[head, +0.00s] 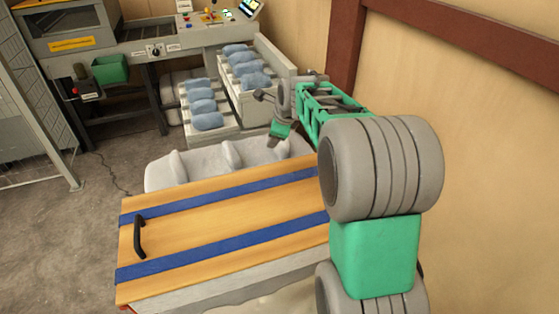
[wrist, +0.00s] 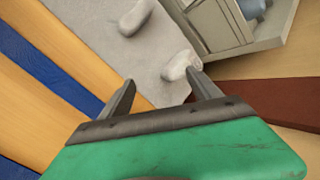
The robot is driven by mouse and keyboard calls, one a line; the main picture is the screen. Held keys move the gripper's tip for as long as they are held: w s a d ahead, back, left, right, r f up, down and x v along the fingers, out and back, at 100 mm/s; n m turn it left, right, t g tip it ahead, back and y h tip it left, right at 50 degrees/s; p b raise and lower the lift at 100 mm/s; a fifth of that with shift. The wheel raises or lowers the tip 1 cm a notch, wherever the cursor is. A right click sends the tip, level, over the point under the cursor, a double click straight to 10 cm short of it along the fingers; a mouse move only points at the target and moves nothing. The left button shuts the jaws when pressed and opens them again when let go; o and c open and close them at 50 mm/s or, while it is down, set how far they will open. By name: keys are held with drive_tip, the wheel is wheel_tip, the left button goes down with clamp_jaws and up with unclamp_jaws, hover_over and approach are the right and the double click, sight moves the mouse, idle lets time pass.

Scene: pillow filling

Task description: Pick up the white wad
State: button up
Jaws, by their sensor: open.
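My gripper (wrist: 160,80) is open, with its two fingers spread apart and nothing held between them. In the wrist view a white wad (wrist: 180,65) lies on a pale surface just beyond the fingertips, close to the right finger. Another white wad (wrist: 135,17) lies farther off, up and to the left. In the head view my gripper (head: 273,141) hangs over the right end of the pale, lumpy bed (head: 200,170), where the white lumps blend together. I cannot tell whether a finger touches the near wad.
A wooden lid (head: 220,235) with blue straps and a black handle (head: 139,237) lies in front. Blue rolls (head: 207,121) sit on stepped trays behind. A wall (head: 480,150) closes off the right. A machine with a green bin (head: 109,69) stands at the back left.

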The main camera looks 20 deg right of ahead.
sight(280, 150)
drive_tip(key=w+d+f+m+b, duration=0.1)
drive_tip(key=w+d+f+m, duration=0.2)
drive_tip(key=w+f+m, duration=0.1)
drive_tip(key=w+d+f+m+t+b, duration=0.1)
drive_tip(key=w+d+f+m+b, duration=0.1)
drive_tip(key=f, duration=0.4)
drive_tip(key=w+d+f+m+b, duration=0.2)
drive_tip(key=w+d+f+m, duration=0.2)
drive_tip(key=w+f+m, duration=0.1)
drive_tip(key=shift+w+f+m+t, duration=0.2)
drive_tip(key=shift+w+m+t, duration=0.1)
drive_tip(key=shift+w+m, duration=0.35)
drive_tip(key=x, duration=0.4)
drive_tip(key=a+x, duration=0.1)
drive_tip(key=x, duration=0.1)
drive_tip(key=shift+f, duration=0.15)
drive_tip(key=shift+w+f, duration=0.2)
drive_tip(key=shift+w, duration=0.15)
clamp_jaws()
